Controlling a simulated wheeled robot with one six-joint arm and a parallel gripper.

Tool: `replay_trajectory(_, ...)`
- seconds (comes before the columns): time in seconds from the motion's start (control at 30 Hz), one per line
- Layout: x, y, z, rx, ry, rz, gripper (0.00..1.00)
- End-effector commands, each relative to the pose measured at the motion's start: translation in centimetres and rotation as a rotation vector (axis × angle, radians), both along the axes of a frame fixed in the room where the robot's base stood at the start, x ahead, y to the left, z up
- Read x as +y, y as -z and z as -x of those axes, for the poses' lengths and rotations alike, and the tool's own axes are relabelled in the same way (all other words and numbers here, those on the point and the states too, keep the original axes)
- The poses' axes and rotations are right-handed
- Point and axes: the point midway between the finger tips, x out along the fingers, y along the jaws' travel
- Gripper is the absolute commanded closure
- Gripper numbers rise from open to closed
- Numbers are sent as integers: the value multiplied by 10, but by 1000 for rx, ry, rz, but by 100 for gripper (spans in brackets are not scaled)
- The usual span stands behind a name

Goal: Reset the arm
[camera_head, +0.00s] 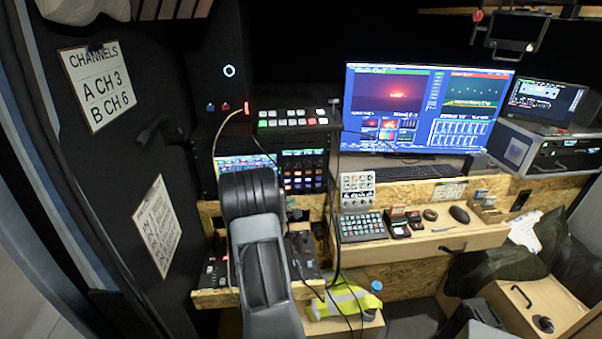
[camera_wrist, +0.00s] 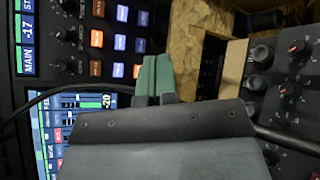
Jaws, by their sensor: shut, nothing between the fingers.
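My gripper (camera_wrist: 155,78) shows in the wrist view as two green fingertips pressed together, with nothing between them. They point toward a dark panel with lit orange, white and blue buttons (camera_wrist: 115,42). I cannot tell the gap between the fingertips and the panel. In the head view my arm rises from the bottom, left of centre, in front of the equipment rack. It hides the gripper there and part of the rack behind it.
A button switcher (camera_head: 292,118) sits above the rack screens. Knob panels (camera_head: 216,268) flank my arm, and a cable (camera_head: 338,200) hangs just right of it. A large monitor (camera_head: 425,108) and a desk (camera_head: 420,245) with a keypad (camera_head: 362,226) and mouse (camera_head: 459,215) are to the right.

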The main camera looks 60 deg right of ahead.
Motion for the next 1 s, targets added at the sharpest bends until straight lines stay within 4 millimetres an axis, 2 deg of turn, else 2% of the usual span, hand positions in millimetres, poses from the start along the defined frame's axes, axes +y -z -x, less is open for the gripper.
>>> replay_trajectory(0.83,6,1,5,27,0,-13,100)
replay_trajectory(0.93,14,17,20,36,73,-86,100)
replay_trajectory(1.0,30,33,41,34,163,-173,100)
